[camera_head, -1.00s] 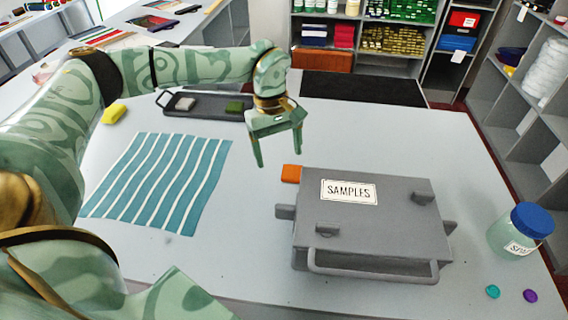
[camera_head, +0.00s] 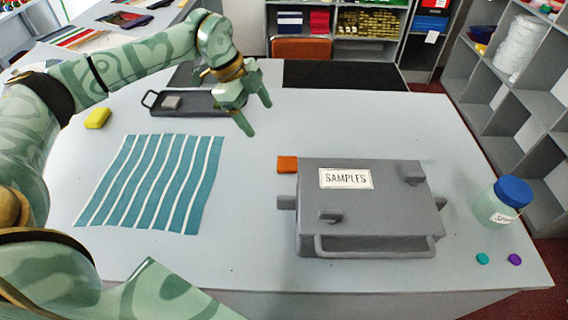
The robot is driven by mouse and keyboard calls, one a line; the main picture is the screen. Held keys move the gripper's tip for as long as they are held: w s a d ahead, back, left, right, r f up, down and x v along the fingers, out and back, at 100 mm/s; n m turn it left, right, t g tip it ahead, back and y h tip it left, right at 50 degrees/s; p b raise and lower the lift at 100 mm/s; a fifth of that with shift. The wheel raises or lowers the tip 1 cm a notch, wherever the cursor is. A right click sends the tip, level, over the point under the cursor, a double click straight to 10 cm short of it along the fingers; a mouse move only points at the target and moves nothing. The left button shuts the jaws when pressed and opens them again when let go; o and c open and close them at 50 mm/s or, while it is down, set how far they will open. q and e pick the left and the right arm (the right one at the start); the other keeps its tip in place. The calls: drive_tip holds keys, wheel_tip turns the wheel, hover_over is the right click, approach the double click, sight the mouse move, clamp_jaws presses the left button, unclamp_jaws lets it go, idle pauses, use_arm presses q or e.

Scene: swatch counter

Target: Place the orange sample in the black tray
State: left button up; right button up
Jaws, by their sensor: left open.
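The orange sample (camera_head: 287,164) is a small block on the counter, at the back left corner of the grey SAMPLES case, which may hide part of it. The black tray (camera_head: 196,104) is a dark, shallow tray with a handle at its left end, at the back of the counter. A grey sample (camera_head: 171,103) lies in its left part. My left gripper (camera_head: 259,119) is open and empty, at the tray's right end and behind and left of the orange sample. It hides the tray's right end. My right gripper is out of view.
The grey SAMPLES case (camera_head: 372,213) fills the counter's middle right. A blue-lidded jar (camera_head: 497,204) and teal and purple discs stand right of it. A striped cloth (camera_head: 154,183) and a yellow block (camera_head: 98,118) lie left. The counter between cloth and case is clear.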

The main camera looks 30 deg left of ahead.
use_arm(q)
drive_tip(key=n, duration=0.4)
drive_tip(key=b, duration=0.1)
hover_over(286, 162)
drive_tip(key=a, duration=0.2)
drive_tip(key=shift+n, duration=0.3)
drive_tip(key=f, duration=0.6)
drive_tip(key=s+f, duration=0.1)
drive_tip(key=f, duration=0.3)
drive_tip(key=shift+a+f, duration=0.1)
drive_tip(key=shift+a, duration=0.1)
drive_tip(key=b+x, duration=0.1)
drive_tip(key=x, duration=0.4)
drive_tip(key=shift+f, duration=0.25)
drive_tip(key=c, duration=1.1)
drive_tip(key=shift+r, duration=0.1)
